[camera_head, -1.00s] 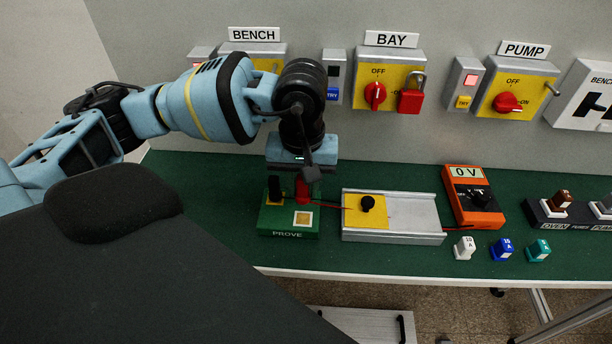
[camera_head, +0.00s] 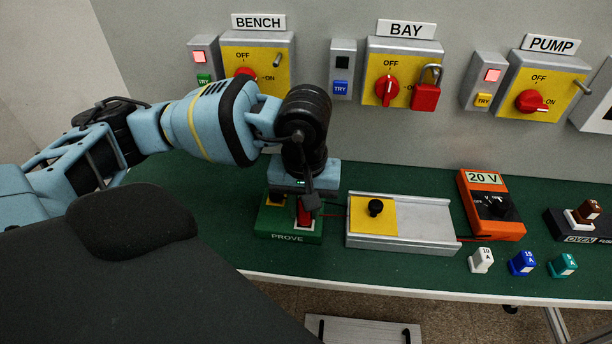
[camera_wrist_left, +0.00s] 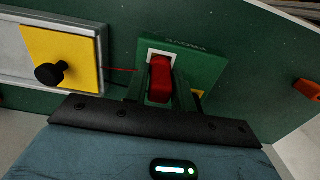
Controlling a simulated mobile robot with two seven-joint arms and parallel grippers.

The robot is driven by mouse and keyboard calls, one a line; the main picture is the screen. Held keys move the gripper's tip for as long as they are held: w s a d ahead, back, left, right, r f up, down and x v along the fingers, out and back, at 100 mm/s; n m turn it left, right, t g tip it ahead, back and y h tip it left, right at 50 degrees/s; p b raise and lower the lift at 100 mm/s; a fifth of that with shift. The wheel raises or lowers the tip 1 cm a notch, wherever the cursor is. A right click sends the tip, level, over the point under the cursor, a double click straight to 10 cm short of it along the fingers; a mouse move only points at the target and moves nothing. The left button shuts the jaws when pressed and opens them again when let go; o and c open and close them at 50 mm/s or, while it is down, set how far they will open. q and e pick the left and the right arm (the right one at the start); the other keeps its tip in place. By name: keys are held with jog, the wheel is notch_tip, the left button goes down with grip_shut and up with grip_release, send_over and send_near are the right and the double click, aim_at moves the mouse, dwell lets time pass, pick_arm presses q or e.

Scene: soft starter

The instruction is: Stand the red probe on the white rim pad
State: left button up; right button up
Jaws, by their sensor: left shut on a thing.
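My left gripper (camera_head: 304,206) is shut on the red probe (camera_head: 304,215), low over the front right part of the green PROVE block (camera_head: 285,238). In the left wrist view the red probe (camera_wrist_left: 160,80) sits upright between the fingers (camera_wrist_left: 160,96). The white rim pad (camera_wrist_left: 149,54) shows around its lower end, so the probe stands over or on the pad; the exact contact is hidden. The orange meter (camera_head: 492,205) reads 20 V. My right gripper is not in view.
A silver tray (camera_head: 425,225) with a yellow plate (camera_head: 373,215) and black knob lies right of the block. Small white (camera_head: 481,260), blue (camera_head: 523,263) and teal (camera_head: 562,265) pieces stand near the front edge. Switch boxes line the wall behind.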

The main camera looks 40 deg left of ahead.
pick_arm(q)
jog(key=o, duration=1.1)
jog(key=shift+r, duration=3.95)
jog(key=shift+f, duration=0.1)
